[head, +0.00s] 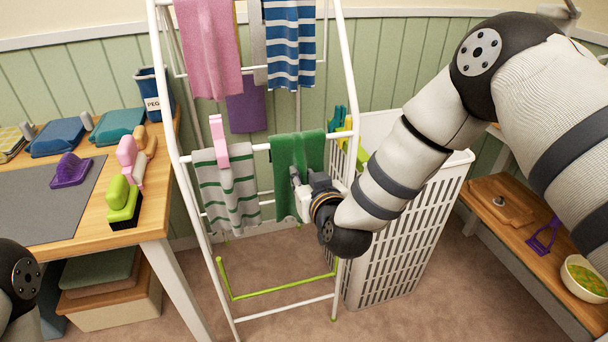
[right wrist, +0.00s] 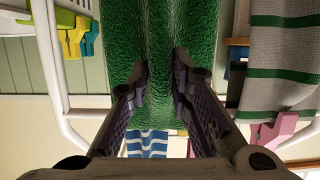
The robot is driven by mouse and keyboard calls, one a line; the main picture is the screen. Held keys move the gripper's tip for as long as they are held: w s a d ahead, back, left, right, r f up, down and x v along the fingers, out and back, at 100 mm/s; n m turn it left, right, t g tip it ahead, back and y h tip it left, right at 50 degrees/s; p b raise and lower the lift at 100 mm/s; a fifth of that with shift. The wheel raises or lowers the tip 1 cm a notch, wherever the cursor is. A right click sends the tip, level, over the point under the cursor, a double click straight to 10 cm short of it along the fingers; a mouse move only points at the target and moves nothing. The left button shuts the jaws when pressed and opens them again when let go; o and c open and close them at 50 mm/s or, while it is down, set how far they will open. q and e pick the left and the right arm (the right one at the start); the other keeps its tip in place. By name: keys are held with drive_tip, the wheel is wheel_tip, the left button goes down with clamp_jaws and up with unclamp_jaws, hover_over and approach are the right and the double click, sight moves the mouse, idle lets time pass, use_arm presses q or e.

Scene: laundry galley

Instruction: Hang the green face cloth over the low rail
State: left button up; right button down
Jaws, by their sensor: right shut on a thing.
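The green face cloth (head: 297,152) lies across the low rail (head: 259,147) of the white drying rack in the head view and hangs down in front of it. My right gripper (head: 301,186) is shut on the cloth below the rail. In the right wrist view the cloth (right wrist: 160,30) runs down between the two fingers of my right gripper (right wrist: 160,72). The gripper and wrist hide part of the cloth's lower right side. Only a piece of my left arm shows at the lower left; its gripper is out of view.
A striped grey towel (head: 232,190) with a pink peg (head: 218,140) hangs left of the cloth. Pink and blue-striped towels hang above. A white laundry basket (head: 393,262) stands close on the right. A wooden table (head: 155,190) is at left, a low bench (head: 515,235) at right.

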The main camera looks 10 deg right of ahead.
use_arm(q)
drive_tip(key=shift+s+f, duration=0.1)
use_arm(e)
drive_tip(key=shift+f, duration=0.4)
idle(0.7)
drive_tip(key=c, duration=1.4)
unclamp_jaws()
drive_tip(key=shift+o, duration=0.2)
drive_tip(key=shift+s+r, duration=0.15)
drive_tip(key=shift+r, duration=0.05)
use_arm(q)
drive_tip(key=w+r+t+p, duration=0.1)
drive_tip(key=w+r+p, duration=0.2)
drive_tip(key=w+r, duration=0.1)
drive_tip(key=shift+w+r+t+p, duration=0.35)
drive_tip(key=shift+t, duration=0.05)
use_arm(e)
drive_tip(key=v, duration=0.7)
drive_tip(key=shift+s, duration=0.3)
drive_tip(key=shift+f, duration=0.1)
